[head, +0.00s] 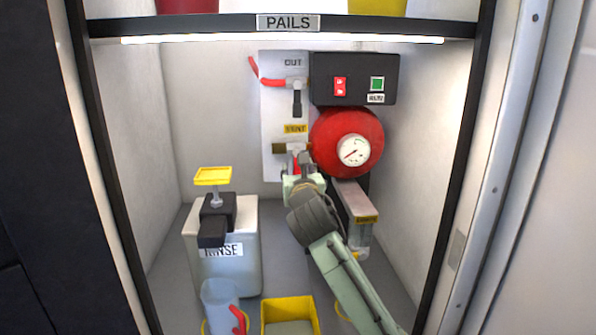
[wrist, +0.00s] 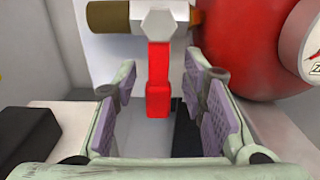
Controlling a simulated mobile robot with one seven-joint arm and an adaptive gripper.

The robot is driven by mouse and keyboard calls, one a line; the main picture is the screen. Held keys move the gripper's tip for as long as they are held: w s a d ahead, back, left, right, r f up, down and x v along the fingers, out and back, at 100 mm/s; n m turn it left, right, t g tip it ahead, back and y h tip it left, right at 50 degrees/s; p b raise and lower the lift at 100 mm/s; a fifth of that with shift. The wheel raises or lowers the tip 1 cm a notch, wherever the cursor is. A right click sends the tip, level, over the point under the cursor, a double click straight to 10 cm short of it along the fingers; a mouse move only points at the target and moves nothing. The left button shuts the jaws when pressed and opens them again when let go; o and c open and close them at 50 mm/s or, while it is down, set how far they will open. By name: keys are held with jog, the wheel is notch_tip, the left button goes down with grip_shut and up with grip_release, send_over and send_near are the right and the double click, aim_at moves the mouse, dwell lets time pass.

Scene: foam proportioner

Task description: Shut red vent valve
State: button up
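The red vent valve handle (wrist: 159,80) hangs straight down from a silver hex nut on a brass pipe in the wrist view. In the head view the valve body (head: 293,148) sits below the yellow VENT label (head: 296,129), and its handle is mostly hidden by my gripper (head: 303,172). In the wrist view my gripper (wrist: 161,93) is open. The handle appears between its two fingers, with a gap on each side; I cannot tell how deep it sits between them.
A red round tank (head: 345,142) with a gauge stands close right of the valve. A RINSE container (head: 222,245) with a yellow-topped pump stands left; a yellow bin (head: 290,312) is below.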

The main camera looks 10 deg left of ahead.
jog(key=v, duration=1.2)
